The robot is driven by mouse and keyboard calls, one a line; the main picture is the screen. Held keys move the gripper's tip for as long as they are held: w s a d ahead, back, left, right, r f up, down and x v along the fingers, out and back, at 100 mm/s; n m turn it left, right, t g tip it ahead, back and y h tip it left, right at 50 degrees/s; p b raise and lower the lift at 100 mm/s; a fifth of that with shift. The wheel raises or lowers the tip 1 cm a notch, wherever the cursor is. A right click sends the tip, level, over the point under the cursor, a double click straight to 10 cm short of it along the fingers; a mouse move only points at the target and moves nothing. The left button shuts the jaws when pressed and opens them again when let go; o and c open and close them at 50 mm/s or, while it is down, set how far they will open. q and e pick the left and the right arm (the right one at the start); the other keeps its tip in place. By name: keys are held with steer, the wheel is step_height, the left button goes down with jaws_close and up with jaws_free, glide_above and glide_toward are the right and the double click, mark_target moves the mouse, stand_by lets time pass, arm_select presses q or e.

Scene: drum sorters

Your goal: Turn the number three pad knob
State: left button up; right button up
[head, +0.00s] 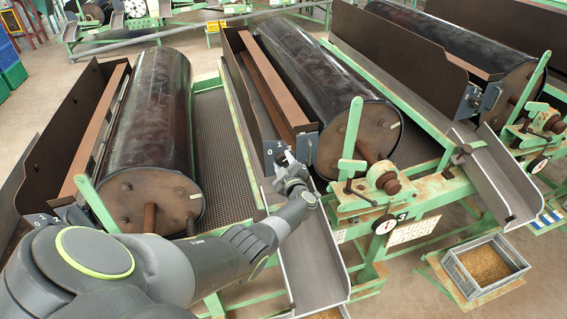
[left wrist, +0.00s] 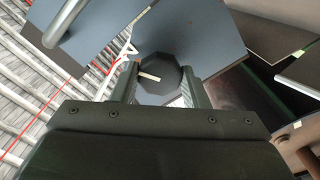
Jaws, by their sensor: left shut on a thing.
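The pad knob (left wrist: 158,80) is a dark faceted knob with a white pointer line, in front of a blue-grey plate (left wrist: 200,40) in the left wrist view. My left gripper (head: 284,160) is shut on the knob, one finger on each side of it. In the head view the gripper is at the front end of the middle drum's brown side board, and it hides the knob there. A small grey box with a white 0 mark (head: 270,152) is beside the gripper. The middle machine carries a number 3 label (head: 402,217). My right gripper is not in view.
The middle drum (head: 310,70) is right of the gripper, with a green lever (head: 351,140) and a round dial (head: 385,224) on its frame. A grain tray (head: 485,265) stands at the lower right.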

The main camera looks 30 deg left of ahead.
arm_select(q)
steer(key=o, duration=1)
steer(key=shift+s+d+p, duration=0.3)
steer(key=shift+s+d, duration=0.05)
steer(key=shift+d, duration=0.05)
steer(key=v, duration=1.6)
steer(key=shift+s+d, duration=0.15)
steer(key=shift+s, duration=0.05)
